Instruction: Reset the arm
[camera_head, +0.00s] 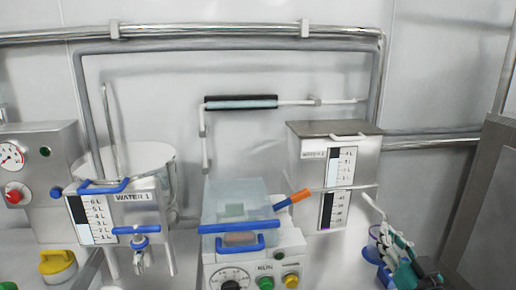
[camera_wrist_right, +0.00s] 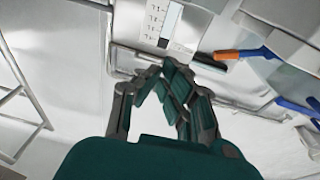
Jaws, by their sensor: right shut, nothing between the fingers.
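My right gripper (camera_head: 386,236) is at the lower right of the head view, with teal and grey fingers pointing up and left. In the right wrist view the gripper (camera_wrist_right: 158,72) shows its fingers brought together with nothing held. It is in front of and below the right steel water tank (camera_head: 309,172), whose level scale also shows beyond the fingers in the wrist view. I cannot tell whether it touches anything. My left gripper is not in view.
A machine with a clear blue-edged box (camera_head: 236,205) and an orange-tipped blue lever (camera_head: 292,199) stands at the middle. The WATER 1 tank (camera_head: 130,196) and a gauge panel (camera_head: 40,150) are at left. A blue item (camera_head: 371,254) lies beside my right gripper. A grey cabinet (camera_head: 490,200) bounds the right.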

